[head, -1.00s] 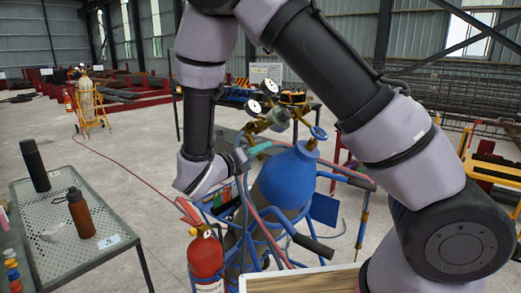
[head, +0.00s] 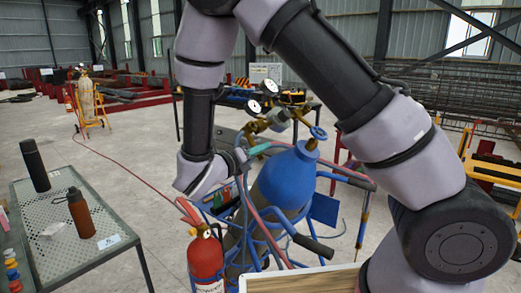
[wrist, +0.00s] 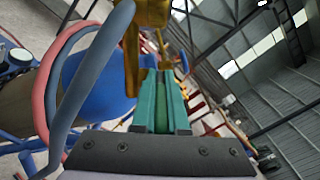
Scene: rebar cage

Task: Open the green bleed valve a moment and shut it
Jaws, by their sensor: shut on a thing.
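My gripper (head: 262,148) reaches from the left to the brass regulator (head: 279,119) on top of the blue gas cylinder (head: 287,178). In the wrist view its teal fingers (wrist: 160,98) are close together, with a narrow green strip between them. I take this strip to be the green bleed valve's handle, mostly hidden by the fingers. A brass part (wrist: 134,48) stands just beyond the fingertips. Two round gauges (head: 262,95) sit above the regulator. A blue handwheel (head: 318,133) tops the cylinder valve, right of my gripper.
Red and blue hoses (wrist: 52,85) loop close to the left of my gripper. A red extinguisher (head: 206,258) stands in front of the blue cart frame. A perforated table (head: 110,222) with two bottles is at left. Open floor lies between table and cart.

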